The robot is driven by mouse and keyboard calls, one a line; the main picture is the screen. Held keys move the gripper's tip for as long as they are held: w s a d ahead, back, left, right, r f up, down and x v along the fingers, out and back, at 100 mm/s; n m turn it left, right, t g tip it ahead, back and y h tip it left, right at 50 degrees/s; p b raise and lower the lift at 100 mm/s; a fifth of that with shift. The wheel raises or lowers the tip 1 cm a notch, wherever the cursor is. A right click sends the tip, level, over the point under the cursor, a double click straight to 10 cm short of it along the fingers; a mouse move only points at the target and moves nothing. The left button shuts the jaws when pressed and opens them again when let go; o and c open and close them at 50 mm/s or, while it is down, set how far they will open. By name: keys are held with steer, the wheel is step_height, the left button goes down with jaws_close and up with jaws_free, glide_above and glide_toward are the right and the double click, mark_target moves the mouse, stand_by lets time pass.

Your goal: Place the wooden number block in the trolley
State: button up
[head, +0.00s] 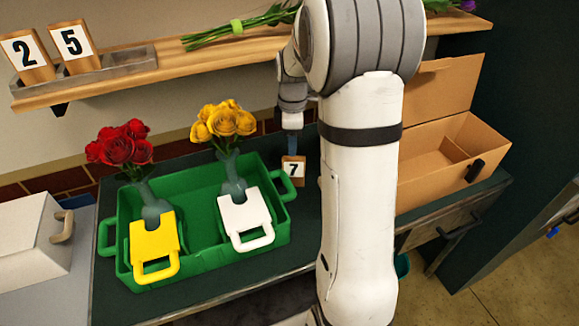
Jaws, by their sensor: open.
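A wooden number block (293,170) with a white face marked 7 stands on the dark green worktop, just right of the green crate. My gripper (291,147) points down directly above this block, its fingers close to the block's top edge. It is open; whether the fingers touch or straddle the block is too small to tell. Two more wooden number blocks, marked 2 (26,55) and 5 (73,47), stand in a grey holder on the wall shelf. I cannot tell which thing in view, if any, is the trolley.
The green crate (192,263) holds red roses (121,147) and yellow roses (223,121) in vases with yellow and white handled holders. An open cardboard box (442,178) stands at right, partly behind my arm. Green stems (240,27) lie on the shelf (165,62). A white lidded box (33,245) stands at left.

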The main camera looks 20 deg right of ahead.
mark_target(294, 158)
steer(key=f, duration=0.5)
steer(key=shift+d+f+p, duration=0.25)
steer(key=shift+f+p, duration=0.05)
jaws_close()
